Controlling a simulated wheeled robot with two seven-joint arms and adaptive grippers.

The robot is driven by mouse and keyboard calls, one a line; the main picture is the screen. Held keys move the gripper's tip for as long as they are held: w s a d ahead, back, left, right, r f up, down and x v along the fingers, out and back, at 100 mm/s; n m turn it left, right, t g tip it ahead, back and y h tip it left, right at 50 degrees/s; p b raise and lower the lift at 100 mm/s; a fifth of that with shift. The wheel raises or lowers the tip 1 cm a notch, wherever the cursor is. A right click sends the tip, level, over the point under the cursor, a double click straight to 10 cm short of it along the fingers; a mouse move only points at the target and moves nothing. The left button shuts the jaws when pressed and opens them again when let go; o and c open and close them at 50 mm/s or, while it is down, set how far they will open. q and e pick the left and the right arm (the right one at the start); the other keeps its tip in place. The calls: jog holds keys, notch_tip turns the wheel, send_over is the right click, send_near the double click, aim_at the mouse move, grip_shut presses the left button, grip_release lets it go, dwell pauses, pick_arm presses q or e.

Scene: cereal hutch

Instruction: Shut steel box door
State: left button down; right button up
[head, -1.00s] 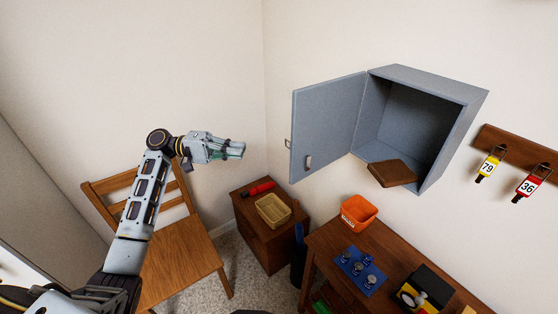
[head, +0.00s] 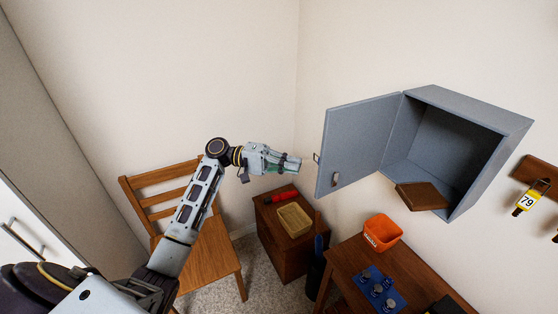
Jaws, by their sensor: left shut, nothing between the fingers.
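The grey steel box (head: 505,165) is mounted on the wall at the right of the head view. Its door (head: 360,135) is hinged at the box's left edge and stands wide open, swung out to the left. A small handle (head: 335,179) shows low on the door near its free edge. A brown block-like item (head: 421,196) lies at the box's opening on its floor. My left gripper (head: 299,164) is shut and empty, just left of the door's free edge in the picture, with a small gap between. My right gripper is not in view.
Below the box stands a wooden table (head: 415,262) with an orange bin (head: 382,232) and a blue board (head: 378,290). A low cabinet (head: 284,247) holds a tan basket (head: 294,220) and a red item (head: 282,197). A wooden chair (head: 205,262) stands behind my left arm. A key rack is at right.

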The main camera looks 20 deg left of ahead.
pick_arm(q)
jog(key=d, duration=0.1)
jog(key=s+d+p, duration=0.1)
jog(key=d, duration=0.1)
jog(key=s+d, duration=0.1)
jog(key=d, duration=0.1)
jog(key=shift+p, duration=0.35)
jog(key=shift+d, duration=0.2)
